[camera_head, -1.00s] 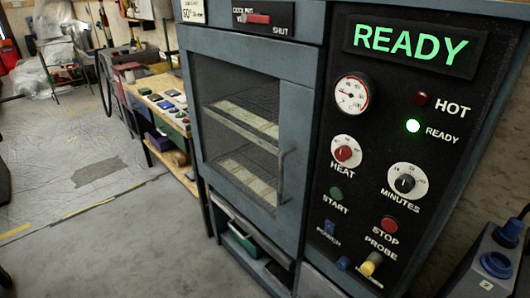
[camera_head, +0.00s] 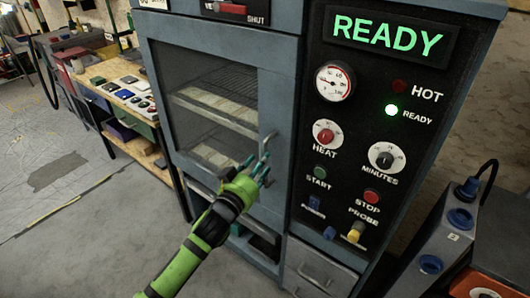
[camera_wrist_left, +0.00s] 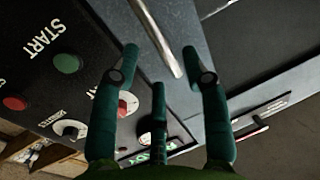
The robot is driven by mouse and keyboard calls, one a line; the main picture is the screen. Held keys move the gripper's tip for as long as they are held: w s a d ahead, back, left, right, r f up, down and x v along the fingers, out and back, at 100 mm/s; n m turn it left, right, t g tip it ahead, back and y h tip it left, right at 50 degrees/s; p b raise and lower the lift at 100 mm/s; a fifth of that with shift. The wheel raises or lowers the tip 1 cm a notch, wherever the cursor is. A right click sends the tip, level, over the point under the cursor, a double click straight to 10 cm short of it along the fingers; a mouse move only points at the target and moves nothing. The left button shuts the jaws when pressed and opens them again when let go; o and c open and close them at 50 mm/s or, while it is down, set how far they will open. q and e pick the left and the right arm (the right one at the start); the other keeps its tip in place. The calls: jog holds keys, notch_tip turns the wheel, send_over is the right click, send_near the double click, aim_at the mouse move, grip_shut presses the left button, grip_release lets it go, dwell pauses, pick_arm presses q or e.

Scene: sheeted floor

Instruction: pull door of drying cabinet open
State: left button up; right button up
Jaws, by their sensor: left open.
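The drying cabinet (camera_head: 281,35) is grey-blue, and its glazed door (camera_head: 190,45) looks closed. Wire shelves show behind the glass. A metal bar handle (camera_head: 266,142) stands on the door's right side; its lower part is hidden by my gripper. My left gripper (camera_head: 259,170), green with teal fingers, is at the handle's lower end. In the left wrist view the handle (camera_wrist_left: 158,38) runs between the open fingers (camera_wrist_left: 160,58), with no clear grip on it. My right gripper is not in view.
A control panel (camera_head: 335,180) with a lit READY sign (camera_head: 387,36) is right of the door. A workbench (camera_head: 122,92) with small items stands left. A grey unit with blue sockets (camera_head: 445,235) is at the lower right. The floor (camera_head: 90,240) at left is open.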

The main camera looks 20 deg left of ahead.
pick_arm(q)
jog(key=shift+w+d+p, duration=0.15)
jog(key=shift+w+d, duration=0.05)
jog(key=shift+w, duration=1.05)
jog(key=shift+w+d+p, duration=0.15)
jog(key=shift+w, duration=1.05)
grip_shut()
